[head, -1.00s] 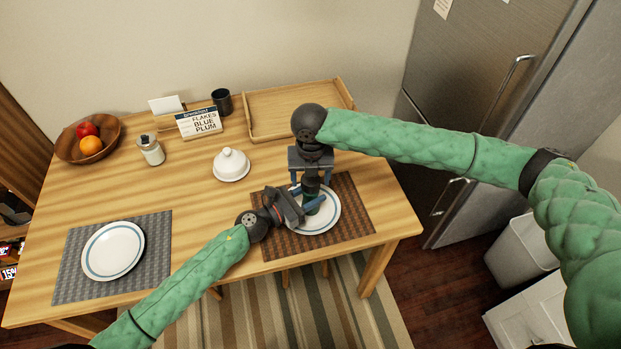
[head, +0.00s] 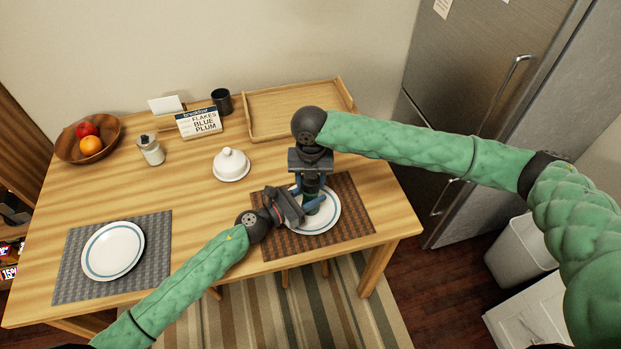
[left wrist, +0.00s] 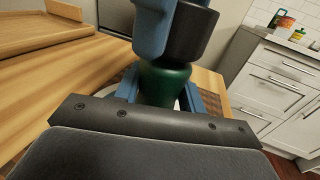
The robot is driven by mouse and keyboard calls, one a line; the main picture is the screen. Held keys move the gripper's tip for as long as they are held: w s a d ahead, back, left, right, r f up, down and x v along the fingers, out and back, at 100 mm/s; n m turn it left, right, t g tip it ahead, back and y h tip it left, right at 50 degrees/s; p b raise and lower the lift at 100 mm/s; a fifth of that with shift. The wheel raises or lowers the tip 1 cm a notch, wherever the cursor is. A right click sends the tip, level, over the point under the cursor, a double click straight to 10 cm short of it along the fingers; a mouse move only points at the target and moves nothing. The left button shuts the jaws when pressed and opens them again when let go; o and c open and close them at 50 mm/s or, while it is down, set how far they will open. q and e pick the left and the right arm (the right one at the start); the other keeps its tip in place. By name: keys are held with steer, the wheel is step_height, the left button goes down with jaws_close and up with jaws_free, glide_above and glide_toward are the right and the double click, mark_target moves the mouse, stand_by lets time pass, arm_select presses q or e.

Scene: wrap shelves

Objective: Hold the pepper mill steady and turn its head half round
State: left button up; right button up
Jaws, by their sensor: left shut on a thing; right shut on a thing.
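The pepper mill has a dark green body (left wrist: 165,84), and in the left wrist view it stands upright between my left gripper's blue fingers. Its dark head (left wrist: 193,33) is above, partly hidden by a blue finger of my right gripper. In the head view the mill (head: 313,187) stands at the plate (head: 328,223) on the brown placemat. My left gripper (head: 308,205) is shut on the body from the left. My right gripper (head: 312,182) comes from above and is shut on the head. Whether the mill's base touches the plate is hidden.
A second plate (head: 112,250) lies on a grey placemat (head: 70,290) at the left.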

steer(key=m, duration=0.4)
steer(key=shift+m, duration=0.3)
steer(key=m, duration=0.4)
steer(key=shift+d, duration=0.1)
steer(key=m, duration=0.9)
steer(key=shift+s+m, duration=0.1)
steer(key=shift+m, duration=0.2)
steer(key=m, duration=0.9)
steer(key=shift+s, duration=0.1)
steer(key=m, duration=0.4)
steer(key=shift+m, duration=1.9)
